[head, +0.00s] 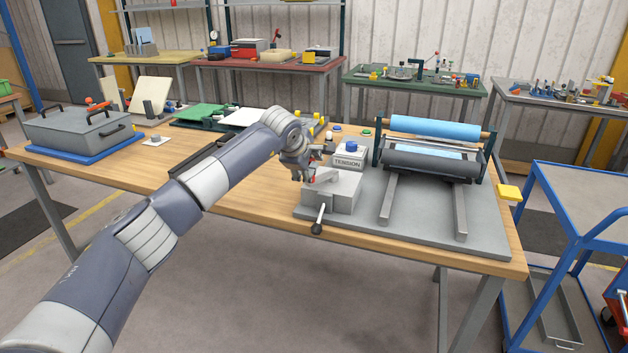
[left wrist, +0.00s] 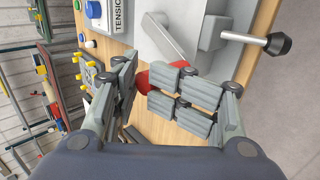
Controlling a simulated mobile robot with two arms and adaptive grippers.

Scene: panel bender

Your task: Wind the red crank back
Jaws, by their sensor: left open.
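The red crank shows as a grey lever arm (left wrist: 170,38) with a red end (left wrist: 143,79) in the left wrist view. In the head view its grey arm (head: 327,175) lies over a grey block (head: 343,193) at the front left of the bender's base plate. My left gripper (head: 308,171) is at the red end. In the left wrist view my left gripper (left wrist: 140,88) is open, with red showing between and behind its fingers. The right-hand finger hides part of the red end; I cannot tell whether they touch. My right gripper is not in view.
A black-knobbed lever (head: 317,222) sticks out from the block's front. A TENSION box (head: 347,162) with a blue button stands just behind. Rollers (head: 432,160) and two rails (head: 460,212) are to the right. A grey lidded box (head: 78,128) sits on the table's left.

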